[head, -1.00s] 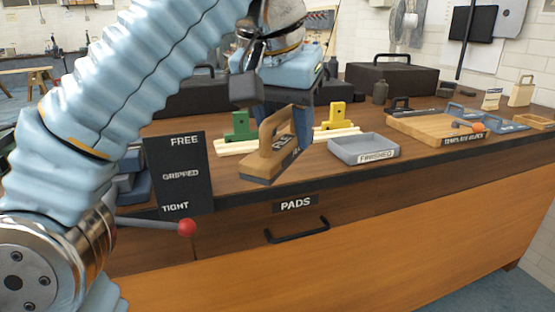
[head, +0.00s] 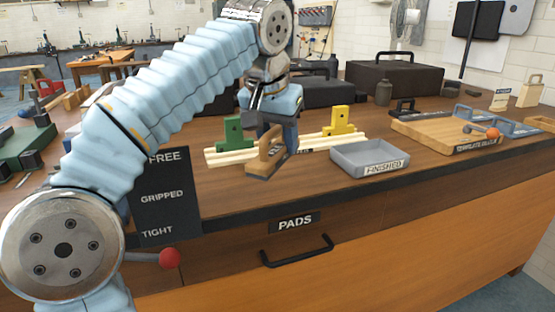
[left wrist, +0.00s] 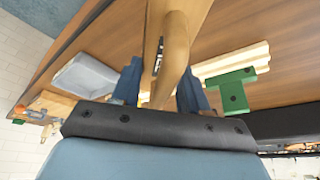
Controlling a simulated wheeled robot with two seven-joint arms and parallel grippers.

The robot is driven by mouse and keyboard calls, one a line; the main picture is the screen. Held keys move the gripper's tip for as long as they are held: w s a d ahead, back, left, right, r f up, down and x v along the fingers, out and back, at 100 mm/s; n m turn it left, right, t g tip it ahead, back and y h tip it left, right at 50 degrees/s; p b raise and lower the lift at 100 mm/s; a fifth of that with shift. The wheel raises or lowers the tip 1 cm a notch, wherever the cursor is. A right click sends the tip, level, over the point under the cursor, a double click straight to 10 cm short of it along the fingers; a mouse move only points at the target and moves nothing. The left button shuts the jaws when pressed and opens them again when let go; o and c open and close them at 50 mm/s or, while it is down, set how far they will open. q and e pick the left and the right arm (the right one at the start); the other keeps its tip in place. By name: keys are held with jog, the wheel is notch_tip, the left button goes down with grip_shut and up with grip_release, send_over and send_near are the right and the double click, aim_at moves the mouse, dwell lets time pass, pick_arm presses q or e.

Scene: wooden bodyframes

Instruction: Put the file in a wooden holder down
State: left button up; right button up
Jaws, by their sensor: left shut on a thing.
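The file in a wooden holder (head: 265,157) is a wooden block with a raised handle and a dark base, just in front of the pale wooden strips on the bench. My left gripper (head: 277,137) comes down from above and is shut on its handle. In the left wrist view the wooden handle (left wrist: 173,52) runs between the two blue fingers of my left gripper (left wrist: 159,85). The holder's base is at or just above the bench top; I cannot tell if it touches. My right gripper is not in view.
Pale strips carry a green block (head: 233,131) and a yellow block (head: 343,120) behind the holder. The grey FINISHED tray (head: 347,160) stands to the right, then a wooden template board (head: 420,134). A black FREE/GRIPPED/TIGHT panel (head: 177,212) is at the front left. The bench front is clear.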

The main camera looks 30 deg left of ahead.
aim_at(276, 145)
pick_arm(q)
jog(key=x, duration=0.3)
jog(key=b+x, duration=0.1)
jog(key=x, duration=0.1)
jog(key=shift+a, duration=0.35)
jog(key=shift+s+f, duration=0.1)
jog(key=shift+f, duration=0.35)
jog(key=shift+f+b, duration=0.2)
jog(key=shift+b, duration=0.1)
jog(key=o, duration=1)
